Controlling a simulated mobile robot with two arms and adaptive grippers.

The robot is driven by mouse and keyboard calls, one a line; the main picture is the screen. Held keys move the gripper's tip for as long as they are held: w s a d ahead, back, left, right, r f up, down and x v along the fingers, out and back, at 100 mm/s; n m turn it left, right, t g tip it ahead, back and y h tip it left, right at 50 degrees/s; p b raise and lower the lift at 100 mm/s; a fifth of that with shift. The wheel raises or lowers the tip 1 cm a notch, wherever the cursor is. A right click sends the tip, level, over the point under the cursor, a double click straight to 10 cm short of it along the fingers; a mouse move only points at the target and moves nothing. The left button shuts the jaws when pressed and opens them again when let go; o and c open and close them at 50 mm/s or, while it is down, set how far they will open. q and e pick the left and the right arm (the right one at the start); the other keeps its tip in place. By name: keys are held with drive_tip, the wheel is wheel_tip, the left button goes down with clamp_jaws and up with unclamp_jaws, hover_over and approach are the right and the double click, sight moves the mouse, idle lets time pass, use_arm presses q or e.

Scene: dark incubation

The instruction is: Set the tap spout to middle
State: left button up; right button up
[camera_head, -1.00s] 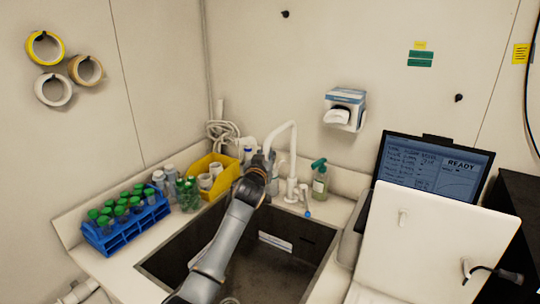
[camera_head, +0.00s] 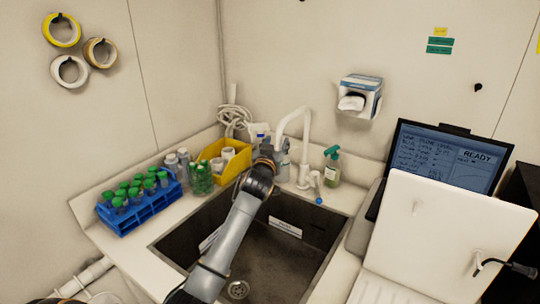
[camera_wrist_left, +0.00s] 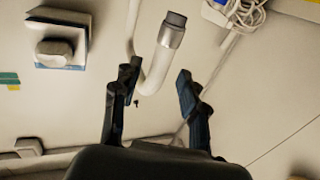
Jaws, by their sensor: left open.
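The white tap (camera_head: 304,150) stands at the back edge of the sink (camera_head: 245,292). Its curved spout (camera_head: 293,113) arches toward the left in the head view. My left gripper (camera_head: 275,150) is close to the spout's outlet end, partly hidden by my own wrist. In the left wrist view, my left gripper (camera_wrist_left: 157,80) is open, with its two dark fingers on either side of the white spout (camera_wrist_left: 158,66). The spout's metal-collared tip (camera_wrist_left: 171,32) points up in that picture, beyond the fingers. I cannot tell whether a finger touches it. My right gripper is not in view.
A yellow bin (camera_head: 238,165), green-capped bottles and a blue tube rack (camera_head: 135,213) stand left of the sink. A green soap bottle (camera_head: 332,168) is right of the tap. A white device with a screen (camera_head: 450,160) takes up the right. The sink basin looks empty.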

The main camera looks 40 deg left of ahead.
use_arm(q)
drive_tip(key=v, duration=0.9)
drive_tip(key=shift+s, duration=0.25)
